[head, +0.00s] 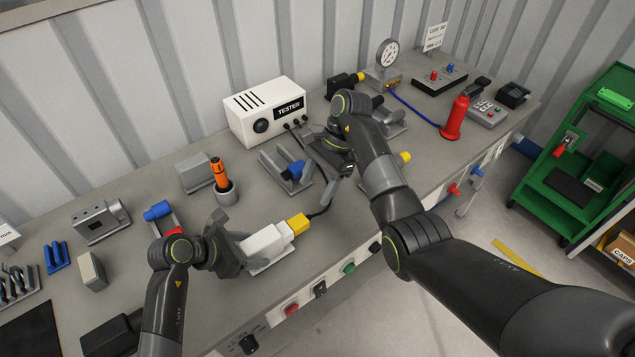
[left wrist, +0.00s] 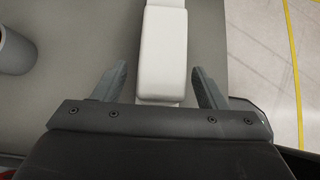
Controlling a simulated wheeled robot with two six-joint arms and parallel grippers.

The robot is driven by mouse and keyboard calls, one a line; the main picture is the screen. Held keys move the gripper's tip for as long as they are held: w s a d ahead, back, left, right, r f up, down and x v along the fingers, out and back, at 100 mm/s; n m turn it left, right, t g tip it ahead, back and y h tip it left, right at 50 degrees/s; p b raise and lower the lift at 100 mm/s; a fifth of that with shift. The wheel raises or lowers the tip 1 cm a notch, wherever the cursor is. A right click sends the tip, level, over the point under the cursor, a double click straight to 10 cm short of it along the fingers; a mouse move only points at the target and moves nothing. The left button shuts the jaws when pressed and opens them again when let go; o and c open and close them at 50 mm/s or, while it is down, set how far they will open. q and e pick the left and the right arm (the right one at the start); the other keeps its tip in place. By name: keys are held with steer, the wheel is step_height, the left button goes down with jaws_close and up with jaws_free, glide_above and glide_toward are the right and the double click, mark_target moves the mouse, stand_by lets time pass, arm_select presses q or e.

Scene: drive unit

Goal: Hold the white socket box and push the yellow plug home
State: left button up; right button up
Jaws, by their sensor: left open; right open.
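The white socket box (head: 266,242) lies near the front of the bench, in a light grey holder. The yellow plug (head: 299,224) is at its right end, in line with it; I cannot tell how far in it sits. A dark cable runs from the plug up toward my right gripper. My left gripper (head: 236,240) is open at the box's left end. In the left wrist view the box (left wrist: 164,50) lies between the spread fingers (left wrist: 162,85), with gaps on both sides. My right gripper (head: 327,168) is open above the bench, behind and right of the plug, apart from it.
A white tester (head: 267,108) stands at the back. A grey cradle with a blue part (head: 294,171) is beside my right gripper. A grey cup with an orange-handled tool (head: 224,188) stands behind my left gripper. Switches (head: 320,289) line the bench's front edge.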

arm_select(q)
steer(key=v, duration=1)
